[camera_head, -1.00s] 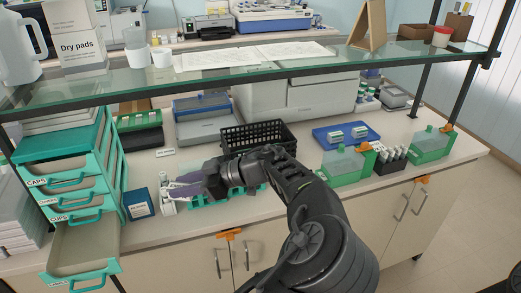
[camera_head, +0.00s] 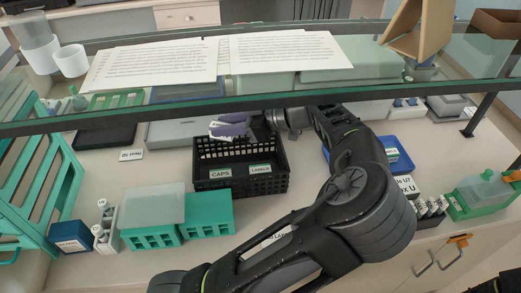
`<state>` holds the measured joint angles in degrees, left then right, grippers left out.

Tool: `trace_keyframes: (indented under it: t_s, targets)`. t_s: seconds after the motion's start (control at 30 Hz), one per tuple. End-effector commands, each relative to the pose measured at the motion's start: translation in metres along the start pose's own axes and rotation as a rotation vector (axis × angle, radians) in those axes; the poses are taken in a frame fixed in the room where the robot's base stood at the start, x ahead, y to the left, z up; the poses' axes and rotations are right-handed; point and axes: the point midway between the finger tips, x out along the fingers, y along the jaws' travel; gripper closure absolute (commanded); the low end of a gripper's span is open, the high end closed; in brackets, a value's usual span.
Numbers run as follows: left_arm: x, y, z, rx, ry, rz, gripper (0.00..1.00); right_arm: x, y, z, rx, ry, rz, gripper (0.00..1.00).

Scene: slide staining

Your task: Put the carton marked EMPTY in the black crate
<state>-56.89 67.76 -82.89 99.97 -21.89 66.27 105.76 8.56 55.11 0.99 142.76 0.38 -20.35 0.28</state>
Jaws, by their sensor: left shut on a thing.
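The black crate (camera_head: 240,186) stands in the middle of the bench under the glass shelf. Labels reading CAPS and LABELS show at its front. My left arm covers the bench to the right of the crate. My right gripper is not in view.
The glass shelf's front edge (camera_head: 300,96) crosses just above the crate. Teal racks (camera_head: 208,216) stand in front left, with a dark blue box (camera_head: 71,237) beside them. A blue tray (camera_head: 398,152) lies to the right. The bench left of the crate is mostly clear.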

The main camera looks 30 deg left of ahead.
Motion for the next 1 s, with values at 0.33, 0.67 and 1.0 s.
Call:
trace_keyframes:
  t_s: [0.33, 0.67, 1.0]
  targets:
    - [0.000, 0.000, 0.000, 0.000, 0.000, 0.000, 1.00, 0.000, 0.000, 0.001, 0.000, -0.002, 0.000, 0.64]
    - [0.012, -0.001, 0.027, 0.003, 0.003, -0.003, 1.00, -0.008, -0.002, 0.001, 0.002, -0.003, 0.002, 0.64]
    - [0.024, 0.001, 0.058, 0.000, 0.000, 0.001, 1.00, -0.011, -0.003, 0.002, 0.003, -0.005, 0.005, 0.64]
